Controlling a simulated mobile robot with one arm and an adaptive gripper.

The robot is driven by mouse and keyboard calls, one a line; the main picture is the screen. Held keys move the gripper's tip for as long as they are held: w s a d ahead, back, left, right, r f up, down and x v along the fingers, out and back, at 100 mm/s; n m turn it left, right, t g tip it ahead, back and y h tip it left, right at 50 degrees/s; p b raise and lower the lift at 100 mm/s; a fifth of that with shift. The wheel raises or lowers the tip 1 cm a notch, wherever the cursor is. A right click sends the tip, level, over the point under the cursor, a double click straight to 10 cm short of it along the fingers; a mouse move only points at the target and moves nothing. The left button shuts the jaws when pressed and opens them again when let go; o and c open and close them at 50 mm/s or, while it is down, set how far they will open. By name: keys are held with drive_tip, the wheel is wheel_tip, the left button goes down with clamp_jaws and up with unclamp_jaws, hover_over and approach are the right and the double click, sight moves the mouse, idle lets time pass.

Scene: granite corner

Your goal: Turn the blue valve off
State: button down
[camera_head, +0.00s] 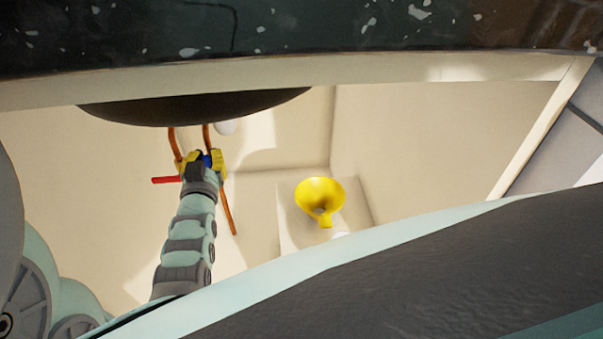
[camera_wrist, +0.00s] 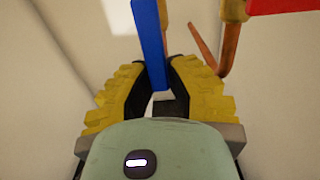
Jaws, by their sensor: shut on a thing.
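The blue valve handle (camera_wrist: 148,40) is a flat blue bar. In the wrist view it runs down from the top edge into the gap between my fingers. My gripper (camera_wrist: 157,75) has yellow ribbed fingers with dark inner pads, and it is shut on the blue handle. In the head view my gripper (camera_head: 203,166) is at the copper pipes under the basin, with a bit of the blue handle (camera_head: 208,160) showing between the fingers. The valve body is mostly hidden there.
A red valve handle (camera_head: 165,180) sticks out left of my gripper. Copper pipes (camera_head: 230,205) run above and below it. A dark basin (camera_head: 195,108) hangs overhead under the granite counter (camera_head: 300,35). A yellow funnel (camera_head: 320,190) is to the right, apart from my gripper.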

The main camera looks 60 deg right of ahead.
drive_tip(key=shift+n, duration=0.3)
drive_tip(key=shift+w+a+f+n+b, duration=0.2)
drive_tip(key=shift+w+a+n+b, duration=0.2)
drive_tip(key=shift+n, duration=0.75)
drive_tip(key=shift+w+a+f+n+b, duration=0.3)
drive_tip(key=shift+w+n+b, duration=0.15)
drive_tip(key=shift+n, duration=0.75)
drive_tip(key=shift+w+a+f+n+b, duration=0.15)
drive_tip(key=shift+w+a+n+b, duration=0.3)
drive_tip(key=shift+n, duration=0.7)
drive_tip(key=shift+d, duration=0.1)
drive_tip(key=c, duration=0.9)
unclamp_jaws()
drive_tip(key=shift+d+r, duration=0.1)
drive_tip(key=shift+c, duration=0.2)
